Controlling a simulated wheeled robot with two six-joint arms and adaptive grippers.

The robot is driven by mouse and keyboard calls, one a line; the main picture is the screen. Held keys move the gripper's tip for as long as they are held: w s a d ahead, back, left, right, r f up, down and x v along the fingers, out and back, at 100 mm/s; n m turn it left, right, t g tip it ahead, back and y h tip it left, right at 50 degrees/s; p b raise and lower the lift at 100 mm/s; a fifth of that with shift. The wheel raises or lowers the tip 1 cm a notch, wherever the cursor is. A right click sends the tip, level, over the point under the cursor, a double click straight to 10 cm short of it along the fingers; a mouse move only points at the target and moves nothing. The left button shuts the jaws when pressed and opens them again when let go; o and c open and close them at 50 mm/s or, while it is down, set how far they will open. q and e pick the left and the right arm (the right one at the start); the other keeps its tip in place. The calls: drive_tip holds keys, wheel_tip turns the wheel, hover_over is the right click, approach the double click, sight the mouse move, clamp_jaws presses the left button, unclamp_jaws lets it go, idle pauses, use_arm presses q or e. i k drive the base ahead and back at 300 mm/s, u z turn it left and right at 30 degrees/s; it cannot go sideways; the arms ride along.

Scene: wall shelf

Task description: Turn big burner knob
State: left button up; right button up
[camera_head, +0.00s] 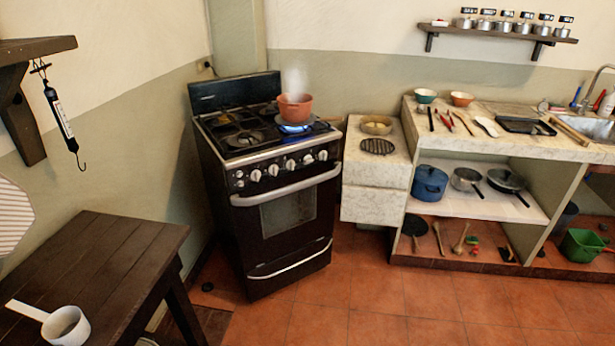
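A black stove (270,220) stands left of centre against the wall. Several light round knobs (273,170) run in a row along its front panel, above the oven handle (286,187). A steaming orange pot (295,107) sits on the right part of the cooktop, with a blue flame (293,129) under it. The other burners (245,138) show no flame. Which knob belongs to the big burner cannot be told from this view. Neither of my grippers is in view, and nothing covers the knobs.
A dark wooden table (110,255) with a white ladle-like pan (66,327) stands at front left. A stone counter (560,148) with pots and utensils runs along the right. A hanging scale (60,115) is at upper left. Red tile floor (350,295) before the stove is clear.

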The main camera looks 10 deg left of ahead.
sight(306, 159)
drive_tip(key=z, duration=0.55)
drive_tip(key=i, duration=0.6)
drive_tip(key=z, duration=0.5)
drive_tip(key=i, duration=1)
drive_tip(key=u, duration=0.35)
